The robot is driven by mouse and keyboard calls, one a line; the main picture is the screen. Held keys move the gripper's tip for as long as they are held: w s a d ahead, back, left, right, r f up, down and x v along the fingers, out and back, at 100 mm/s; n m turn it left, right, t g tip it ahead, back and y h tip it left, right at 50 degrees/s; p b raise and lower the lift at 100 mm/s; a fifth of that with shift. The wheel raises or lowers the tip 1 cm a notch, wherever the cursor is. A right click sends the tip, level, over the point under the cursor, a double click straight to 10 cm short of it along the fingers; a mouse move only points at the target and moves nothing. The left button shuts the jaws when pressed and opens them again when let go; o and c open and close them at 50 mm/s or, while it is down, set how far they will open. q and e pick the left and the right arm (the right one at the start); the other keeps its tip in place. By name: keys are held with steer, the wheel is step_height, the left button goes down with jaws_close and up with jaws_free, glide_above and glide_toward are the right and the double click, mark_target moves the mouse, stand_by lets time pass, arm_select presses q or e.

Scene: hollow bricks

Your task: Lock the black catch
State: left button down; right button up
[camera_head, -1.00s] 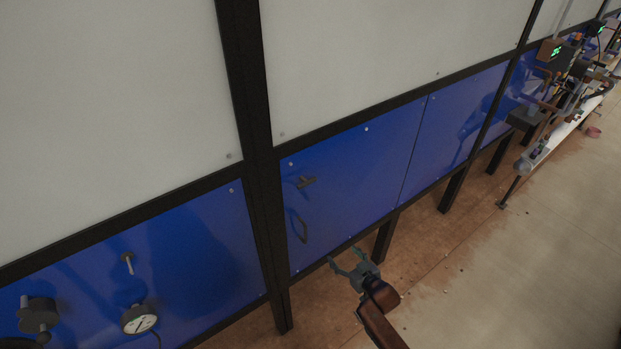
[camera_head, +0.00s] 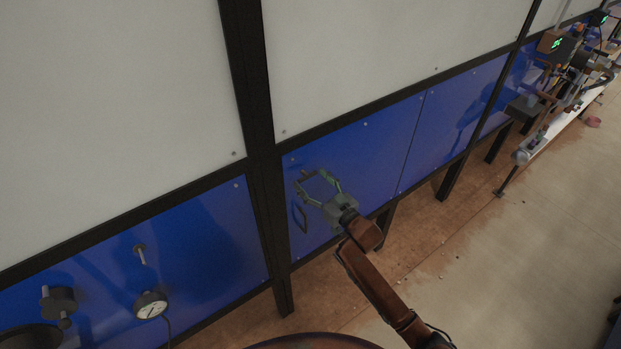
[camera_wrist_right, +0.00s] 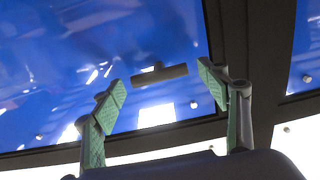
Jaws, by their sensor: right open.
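The black catch (camera_head: 308,174) is a small dark bar on the blue door (camera_head: 365,160), above a dark loop handle (camera_head: 299,218). In the head view it is partly hidden by my right gripper (camera_head: 311,184). In the right wrist view the catch (camera_wrist_right: 160,74) is a short dark bar lying across the gap between the green-padded fingers of my right gripper (camera_wrist_right: 160,86). The fingers are spread, with one on each side of it and visible space at both ends. I cannot tell how far the fingertips are from the door. My left gripper is not in view.
A black frame post (camera_head: 268,200) stands just left of the door. A gauge (camera_head: 151,305) and a dark knob (camera_head: 58,300) stick out from the left blue panel. A bench with equipment (camera_head: 560,110) is at the far right. The floor (camera_head: 500,270) at right is clear.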

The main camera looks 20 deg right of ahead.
steer(key=shift+w+a, duration=0.2)
steer(key=shift+w, duration=0.25)
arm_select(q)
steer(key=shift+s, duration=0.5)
arm_select(e)
steer(key=shift+c, duration=0.2)
steer(key=c, duration=1.7)
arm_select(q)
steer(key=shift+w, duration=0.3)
